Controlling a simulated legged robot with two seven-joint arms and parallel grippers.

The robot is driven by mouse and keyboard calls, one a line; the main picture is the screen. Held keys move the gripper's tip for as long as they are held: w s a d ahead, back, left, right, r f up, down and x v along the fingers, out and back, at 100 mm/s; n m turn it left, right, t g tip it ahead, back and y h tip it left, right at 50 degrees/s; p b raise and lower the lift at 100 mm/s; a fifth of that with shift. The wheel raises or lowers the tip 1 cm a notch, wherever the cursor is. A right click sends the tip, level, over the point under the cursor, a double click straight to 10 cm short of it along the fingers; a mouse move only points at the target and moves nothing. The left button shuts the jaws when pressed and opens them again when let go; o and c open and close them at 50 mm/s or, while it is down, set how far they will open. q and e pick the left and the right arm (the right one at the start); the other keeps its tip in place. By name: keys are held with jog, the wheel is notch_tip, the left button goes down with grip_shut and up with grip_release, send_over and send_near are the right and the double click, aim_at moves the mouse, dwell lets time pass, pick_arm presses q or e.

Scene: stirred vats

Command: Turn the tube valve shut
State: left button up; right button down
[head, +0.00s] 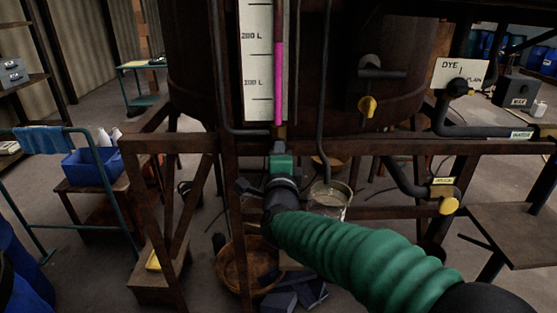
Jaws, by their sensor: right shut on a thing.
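The sight tube (278,85) with its white scale board stands on the front of the dark vat, and pink liquid fills its lower part. The tube valve (280,146) is at the tube's foot, mostly hidden behind my right gripper. My right gripper (280,170), on the green-sleeved arm from the lower right, is shut on the valve there. The fingers hide the valve's handle, so I cannot tell how it is turned. My left gripper is out of view.
A timber frame (165,144) carries the vat (195,65). Yellow-handled valves (367,106) and (448,206) sit to the right, by a dye sign (460,73). A metal bucket (329,199) hangs or stands right of the gripper; a round basket (238,268) is below.

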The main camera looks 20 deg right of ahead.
jog(key=shift+f, duration=0.4)
jog(key=c, duration=1.7)
grip_release()
jog(key=shift+c, duration=0.2)
jog(key=o, duration=0.3)
jog(key=shift+d+r, duration=0.1)
jog(key=shift+r, duration=0.1)
jog(key=shift+s, duration=0.1)
jog(key=v, duration=1.1)
jog(key=shift+s, duration=0.35)
